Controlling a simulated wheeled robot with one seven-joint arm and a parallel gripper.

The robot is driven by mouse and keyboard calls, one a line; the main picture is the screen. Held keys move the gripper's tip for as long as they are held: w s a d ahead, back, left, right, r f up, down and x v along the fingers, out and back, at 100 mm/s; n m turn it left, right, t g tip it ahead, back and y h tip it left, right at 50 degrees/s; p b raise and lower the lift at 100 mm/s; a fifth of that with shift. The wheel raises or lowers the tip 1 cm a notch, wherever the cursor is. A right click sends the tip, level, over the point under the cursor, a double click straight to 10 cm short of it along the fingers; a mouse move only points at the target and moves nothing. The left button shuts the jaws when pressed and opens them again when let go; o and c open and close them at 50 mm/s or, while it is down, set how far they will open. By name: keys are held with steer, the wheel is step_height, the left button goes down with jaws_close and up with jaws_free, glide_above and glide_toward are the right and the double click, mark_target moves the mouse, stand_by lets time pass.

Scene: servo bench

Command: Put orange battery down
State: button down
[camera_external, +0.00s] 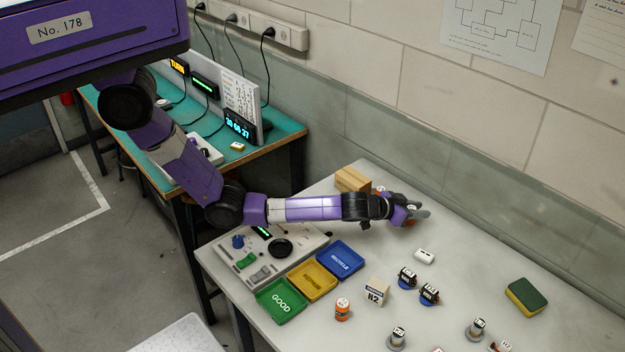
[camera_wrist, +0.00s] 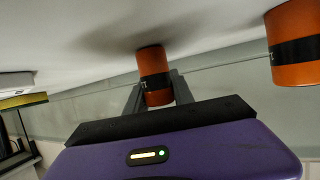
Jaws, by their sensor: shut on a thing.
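My gripper (camera_external: 416,212) is stretched out low over the far part of the white table, near the wall. In the wrist view my gripper (camera_wrist: 158,92) is shut on an orange battery (camera_wrist: 153,66) with a dark band. The picture there is upside down, with the table at the top. The battery's end is at or very near the table surface, with a dark shadow beside it; I cannot tell if it touches. In the external view the held battery (camera_external: 410,222) is mostly hidden by the fingers.
A second orange battery (camera_wrist: 295,42) stands close by in the wrist view. A cardboard box (camera_external: 352,179) is left of my gripper. Green (camera_external: 281,301), yellow (camera_external: 312,280) and blue (camera_external: 340,260) trays, another orange battery (camera_external: 342,309) and a sponge (camera_external: 526,297) lie nearer the camera.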

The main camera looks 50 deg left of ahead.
steer(key=shift+f, duration=0.15)
steer(key=c, duration=1.1)
jaws_free()
steer(key=shift+r, duration=0.3)
steer(key=shift+s+a, duration=0.1)
steer(key=shift+s, duration=0.25)
steer(key=v, duration=1)
steer(key=shift+s, duration=0.1)
steer(key=shift+s+a+r, duration=0.2)
steer(key=shift+s+r, duration=0.1)
steer(key=shift+s, duration=0.15)
